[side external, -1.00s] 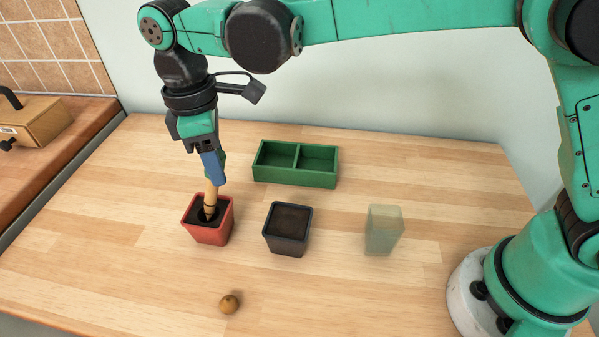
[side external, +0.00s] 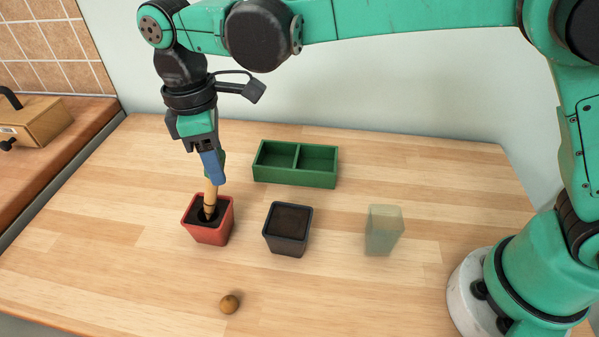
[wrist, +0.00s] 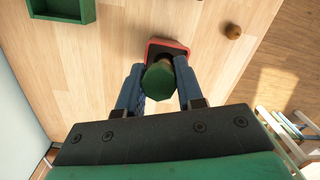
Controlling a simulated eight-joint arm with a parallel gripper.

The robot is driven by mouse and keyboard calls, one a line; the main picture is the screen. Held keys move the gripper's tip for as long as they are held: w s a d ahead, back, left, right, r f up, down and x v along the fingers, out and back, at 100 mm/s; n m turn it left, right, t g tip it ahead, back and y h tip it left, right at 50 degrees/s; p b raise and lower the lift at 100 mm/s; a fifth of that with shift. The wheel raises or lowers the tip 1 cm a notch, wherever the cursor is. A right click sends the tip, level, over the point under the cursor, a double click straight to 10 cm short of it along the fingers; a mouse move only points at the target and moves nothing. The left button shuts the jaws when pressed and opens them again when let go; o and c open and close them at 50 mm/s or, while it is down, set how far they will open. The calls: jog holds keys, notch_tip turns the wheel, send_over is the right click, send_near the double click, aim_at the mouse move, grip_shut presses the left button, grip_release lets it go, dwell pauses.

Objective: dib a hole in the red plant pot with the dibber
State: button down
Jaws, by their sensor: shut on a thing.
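The red plant pot (side external: 208,232) stands on the table at the left, filled with dark soil; part of it also shows in the wrist view (wrist: 183,46). My gripper (side external: 214,170) is above the pot, pointing down, shut on the dibber. The dibber's pale wooden shaft (side external: 210,195) points down into the pot, nearly upright. Its lower end is at a dark spot in the soil; how deep it sits I cannot tell. In the wrist view its green handle (wrist: 160,84) is between my two blue fingers (wrist: 160,90).
A dark pot (side external: 288,245) with soil stands right of the red pot. A translucent greenish block or vessel (side external: 384,232) is further right. A green two-compartment tray (side external: 296,178) is behind. A small brown round object (side external: 229,304) lies in front. The table's right front is clear.

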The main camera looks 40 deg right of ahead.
jog(key=shift+r, duration=3.35)
